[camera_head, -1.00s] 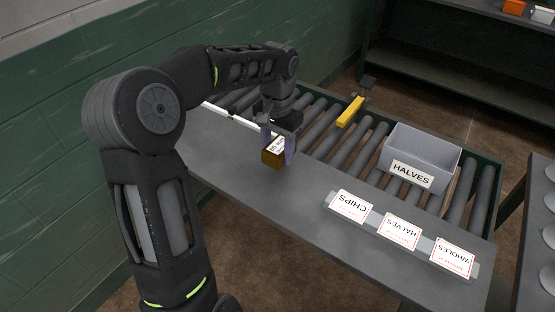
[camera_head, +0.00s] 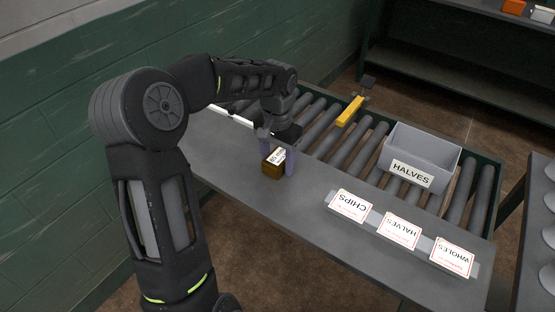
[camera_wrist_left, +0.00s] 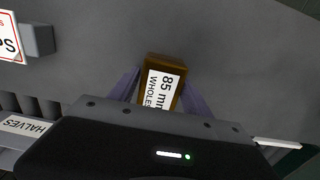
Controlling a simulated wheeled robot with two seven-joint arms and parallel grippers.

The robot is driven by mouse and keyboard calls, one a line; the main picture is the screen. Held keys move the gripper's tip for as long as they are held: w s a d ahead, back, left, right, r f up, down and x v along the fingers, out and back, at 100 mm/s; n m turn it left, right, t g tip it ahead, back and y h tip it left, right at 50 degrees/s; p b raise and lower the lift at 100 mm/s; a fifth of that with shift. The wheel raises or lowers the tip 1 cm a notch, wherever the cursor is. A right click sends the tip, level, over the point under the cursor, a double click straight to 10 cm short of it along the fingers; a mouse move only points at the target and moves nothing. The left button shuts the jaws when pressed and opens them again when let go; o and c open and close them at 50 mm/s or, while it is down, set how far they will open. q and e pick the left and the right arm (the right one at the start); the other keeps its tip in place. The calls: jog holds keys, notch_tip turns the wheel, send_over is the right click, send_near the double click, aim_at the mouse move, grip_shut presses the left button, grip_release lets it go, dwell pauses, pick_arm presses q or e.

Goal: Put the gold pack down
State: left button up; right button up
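The gold pack (camera_head: 272,170) is a small brown-gold block with a white label. It is upright at the grey table surface, near the table's left part. I cannot tell whether a thin gap is left under it. My left gripper (camera_head: 278,159) points down with one finger on each side of the pack, shut on it. In the left wrist view the pack (camera_wrist_left: 163,86) sits between the two purple fingers, its label reading "85 mm WHOLES". My right gripper is not in view.
A roller conveyor (camera_head: 322,143) runs behind the table (camera_head: 240,186). A grey bin (camera_head: 430,150) labelled HALVES stands on the rollers. The table between pack and signs is clear.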

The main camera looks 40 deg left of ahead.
aim_at(277, 158)
pick_arm(q)
jog(key=shift+o, duration=1.3)
jog(key=shift+r, duration=0.1)
notch_tip(277, 158, up, 12)
jog(key=shift+p, duration=0.35)
